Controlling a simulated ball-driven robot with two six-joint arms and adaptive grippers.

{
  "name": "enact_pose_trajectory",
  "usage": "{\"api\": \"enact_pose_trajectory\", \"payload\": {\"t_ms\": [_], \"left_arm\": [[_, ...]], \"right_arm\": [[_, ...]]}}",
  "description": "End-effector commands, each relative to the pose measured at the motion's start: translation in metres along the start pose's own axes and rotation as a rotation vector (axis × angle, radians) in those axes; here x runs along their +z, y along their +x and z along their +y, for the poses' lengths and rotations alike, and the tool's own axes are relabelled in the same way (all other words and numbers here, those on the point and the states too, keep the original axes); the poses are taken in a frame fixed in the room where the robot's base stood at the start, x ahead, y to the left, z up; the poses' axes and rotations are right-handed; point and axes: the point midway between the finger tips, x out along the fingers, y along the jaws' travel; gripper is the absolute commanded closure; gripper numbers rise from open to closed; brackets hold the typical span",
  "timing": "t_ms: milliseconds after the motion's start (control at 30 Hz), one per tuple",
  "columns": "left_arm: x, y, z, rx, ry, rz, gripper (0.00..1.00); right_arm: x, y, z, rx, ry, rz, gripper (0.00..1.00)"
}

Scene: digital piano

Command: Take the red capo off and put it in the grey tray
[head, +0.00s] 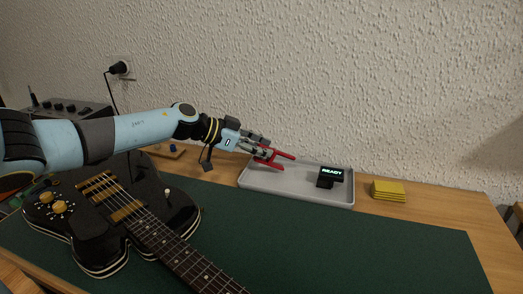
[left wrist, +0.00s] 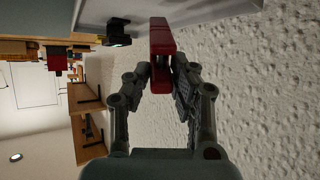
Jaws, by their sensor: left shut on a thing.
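The red capo (head: 278,156) is between the fingers of my left gripper (head: 262,150) in the head view, above the left part of the grey tray (head: 300,193). In the left wrist view the red capo (left wrist: 161,45) shows between the fingertips of my left gripper (left wrist: 162,75), which is shut on it. I cannot tell whether the capo touches the tray floor. The black guitar (head: 150,222) lies on the green mat with no capo on the visible part of its neck. My right gripper is not in view.
A small black device with a "READY" display (head: 331,174) is at the tray's right end. A yellow stack (head: 388,190) lies right of the tray. The green mat (head: 350,250) is clear right of the guitar neck. A textured wall rises behind the table.

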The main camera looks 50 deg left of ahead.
Motion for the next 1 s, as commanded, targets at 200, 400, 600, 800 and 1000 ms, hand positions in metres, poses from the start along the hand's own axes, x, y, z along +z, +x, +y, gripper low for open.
{"api": "enact_pose_trajectory", "payload": {"t_ms": [200,400,600,800,1000], "left_arm": [[0.003,0.002,0.0,0.0,0.0,0.001,1.0],[0.002,0.002,0.0,0.0,0.0,0.001,0.74],[0.003,0.002,0.0,0.0,0.0,0.001,0.52],[0.003,0.002,0.0,0.0,0.0,0.0,0.52],[0.001,-0.01,0.0,0.0,0.0,-0.001,0.52]], "right_arm": [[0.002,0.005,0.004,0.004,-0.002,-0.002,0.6],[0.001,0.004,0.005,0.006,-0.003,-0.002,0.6],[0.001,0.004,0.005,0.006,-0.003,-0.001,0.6],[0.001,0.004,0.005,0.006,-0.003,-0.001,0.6],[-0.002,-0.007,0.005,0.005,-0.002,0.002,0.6]]}}
